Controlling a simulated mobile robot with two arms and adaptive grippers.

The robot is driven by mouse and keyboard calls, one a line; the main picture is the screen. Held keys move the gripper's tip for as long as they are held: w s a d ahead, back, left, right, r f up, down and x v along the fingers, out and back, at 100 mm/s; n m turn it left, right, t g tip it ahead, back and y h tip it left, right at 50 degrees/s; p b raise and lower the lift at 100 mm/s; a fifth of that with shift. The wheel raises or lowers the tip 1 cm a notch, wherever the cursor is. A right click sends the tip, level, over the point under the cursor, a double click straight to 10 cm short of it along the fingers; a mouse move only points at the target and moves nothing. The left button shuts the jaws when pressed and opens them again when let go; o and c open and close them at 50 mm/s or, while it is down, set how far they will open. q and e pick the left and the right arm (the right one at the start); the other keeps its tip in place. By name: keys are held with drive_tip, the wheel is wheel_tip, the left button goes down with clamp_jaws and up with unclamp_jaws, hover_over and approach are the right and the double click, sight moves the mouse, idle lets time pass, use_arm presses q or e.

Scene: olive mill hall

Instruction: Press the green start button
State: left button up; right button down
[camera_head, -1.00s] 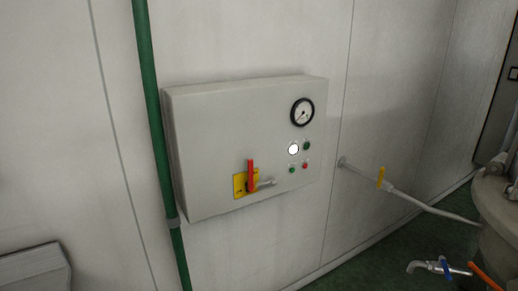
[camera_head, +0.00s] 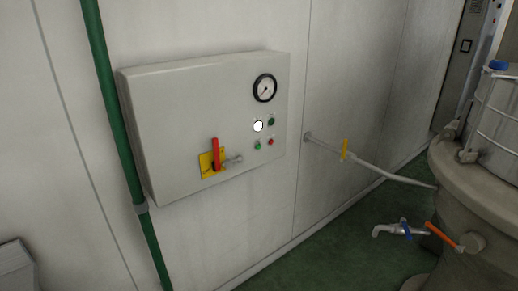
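A light grey control box (camera_head: 165,120) is mounted on the pale wall, left of the picture's middle. A small green button (camera_head: 257,145) sits low on its right part, with a red button (camera_head: 270,142) just right of it. Above them are a bright white round lamp or button (camera_head: 258,126) and a dark green round element (camera_head: 271,121). A black-rimmed gauge (camera_head: 265,88) is above these. A red lever (camera_head: 215,154) on a yellow plate (camera_head: 205,165) is to the left of the green button. Neither of my grippers is in view.
A green vertical pipe (camera_head: 106,90) runs left of the box. A large tank (camera_head: 470,190) with an orange-handled valve (camera_head: 443,235) stands at far right. Green floor (camera_head: 335,245) is bare between wall and tank.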

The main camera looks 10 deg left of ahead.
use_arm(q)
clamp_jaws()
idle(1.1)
